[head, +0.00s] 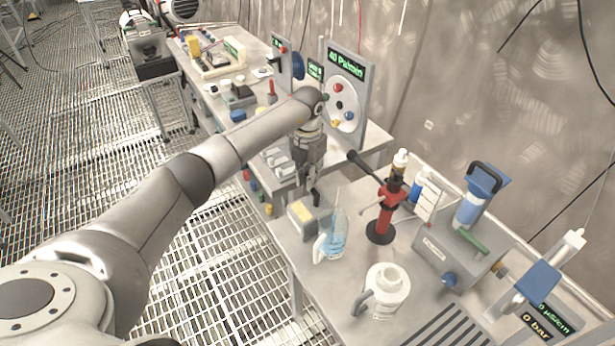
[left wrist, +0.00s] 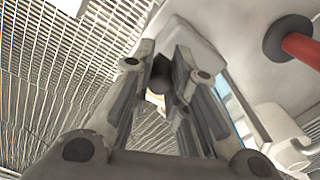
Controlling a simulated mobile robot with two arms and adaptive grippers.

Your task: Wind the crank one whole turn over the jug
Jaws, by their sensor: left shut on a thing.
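My left gripper (head: 314,194) points down over the bench and is shut. In the left wrist view, a dark round knob (left wrist: 160,85) sits between its fingers (left wrist: 165,82); I take it for the crank's knob. The crank's arm is largely hidden by the fingers. A small grey box with a beige top (head: 301,215) stands just below the gripper. A clear jug with blue liquid (head: 333,240) stands upright beside that box, nearer and to the right, apart from the fingers. My right gripper is not in view.
A red pump (head: 386,212) with a black lever stands right of the jug. A white handled vessel (head: 385,290) stands nearer. A grey unit with a green handle (head: 455,250) is farther right. A display panel (head: 345,85) rises behind my wrist. Grating floor lies left.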

